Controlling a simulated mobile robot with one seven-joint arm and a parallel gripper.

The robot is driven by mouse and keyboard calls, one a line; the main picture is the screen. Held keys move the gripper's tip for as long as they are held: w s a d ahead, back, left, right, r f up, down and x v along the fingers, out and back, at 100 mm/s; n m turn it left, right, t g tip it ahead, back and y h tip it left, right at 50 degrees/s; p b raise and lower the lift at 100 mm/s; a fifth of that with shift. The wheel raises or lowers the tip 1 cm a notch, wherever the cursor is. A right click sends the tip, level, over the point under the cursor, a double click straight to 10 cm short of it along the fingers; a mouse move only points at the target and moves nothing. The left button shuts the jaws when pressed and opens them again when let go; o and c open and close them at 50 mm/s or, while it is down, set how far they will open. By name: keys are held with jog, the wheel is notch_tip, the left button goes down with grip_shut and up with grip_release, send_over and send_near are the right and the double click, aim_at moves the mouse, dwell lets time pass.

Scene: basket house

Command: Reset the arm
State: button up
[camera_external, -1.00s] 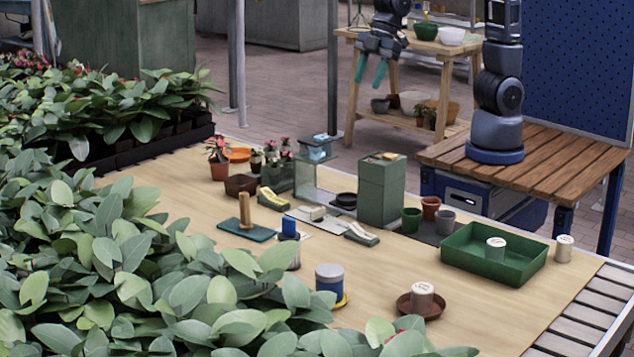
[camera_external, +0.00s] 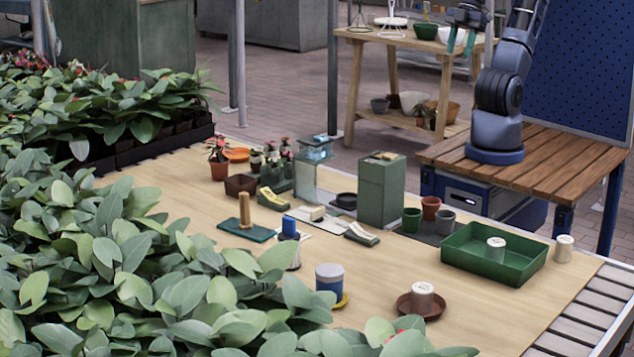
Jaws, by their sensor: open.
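My gripper (camera_external: 461,41) is at the top right, raised well above the table and close to my arm's base. Its two teal fingers are apart, with nothing seen between them. My arm is folded back over the slatted wooden stand (camera_external: 545,165), and its upper part is cut off by the top edge of the picture. The gripper touches nothing that I can see.
The wooden table (camera_external: 390,285) holds a green tray (camera_external: 475,280) with a pale can (camera_external: 495,249) in it. A tall green box (camera_external: 381,190), small pots (camera_external: 431,208) and a brown saucer (camera_external: 404,304) also stand there. Leafy plants (camera_external: 120,270) fill the left.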

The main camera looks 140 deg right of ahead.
jog(key=shift+s+f, duration=0.2)
jog(key=shift+s, duration=0.6)
